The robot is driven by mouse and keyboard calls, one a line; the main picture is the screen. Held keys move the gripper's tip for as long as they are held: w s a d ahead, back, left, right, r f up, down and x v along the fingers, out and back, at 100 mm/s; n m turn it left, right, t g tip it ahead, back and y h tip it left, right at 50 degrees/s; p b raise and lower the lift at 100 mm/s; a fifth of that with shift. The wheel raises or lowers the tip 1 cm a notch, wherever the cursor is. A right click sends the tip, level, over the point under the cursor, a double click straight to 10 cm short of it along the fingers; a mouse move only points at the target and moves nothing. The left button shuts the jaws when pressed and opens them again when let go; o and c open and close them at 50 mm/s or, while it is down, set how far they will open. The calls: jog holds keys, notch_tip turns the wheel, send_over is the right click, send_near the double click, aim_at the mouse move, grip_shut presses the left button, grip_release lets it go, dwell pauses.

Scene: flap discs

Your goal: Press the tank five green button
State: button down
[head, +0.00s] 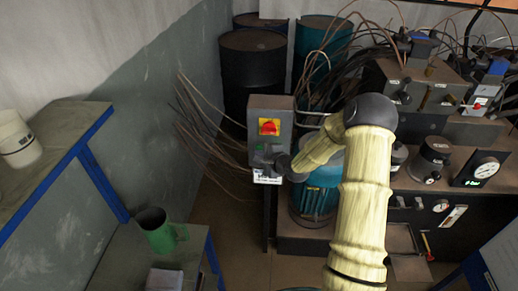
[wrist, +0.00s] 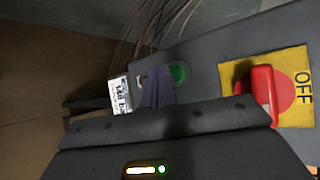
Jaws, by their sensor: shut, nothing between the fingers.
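A grey control box (head: 271,107) stands on a post left of centre in the head view. Its green button (wrist: 179,73) shows clearly in the wrist view and as a small green patch in the head view (head: 261,147). My gripper (wrist: 157,76) is shut and empty, its dark fingertips just left of the green button and partly over its edge. I cannot tell if they touch the panel. In the head view my gripper (head: 277,164) is at the lower part of the box. A white label (wrist: 120,95) is beside it; its text is too small to read.
A red rotary switch (wrist: 265,93) on a yellow OFF plate (wrist: 299,86) sits right of the button, close to my gripper's body. Loose cables (head: 205,125) hang left of the box. A blue motor (head: 316,190) stands behind my arm. A green mug (head: 162,232) is lower left.

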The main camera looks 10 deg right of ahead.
jog(key=shift+s, duration=0.1)
jog(key=s, duration=0.1)
jog(key=s+a, duration=0.1)
jog(key=s, duration=0.2)
jog(key=shift+s+a, duration=0.3)
dwell(0.8)
jog(key=s+r+n+g+h, duration=0.1)
jog(key=s+r+n+g, duration=0.2)
jog(key=s, duration=0.6)
jog(key=s+r+n+g+h+p, duration=0.1)
jog(key=s+r+n+g+h, duration=0.1)
jog(key=s+r+n, duration=0.3)
jog(key=s+r+n+g+h, duration=0.1)
jog(key=s+r+n+g, duration=0.3)
jog(key=s+n, duration=0.5)
jog(key=s, duration=0.4)
jog(key=shift+s+a+h+p, duration=0.15)
jog(key=shift+s+h+p, duration=0.1)
jog(key=shift+h+p, duration=0.15)
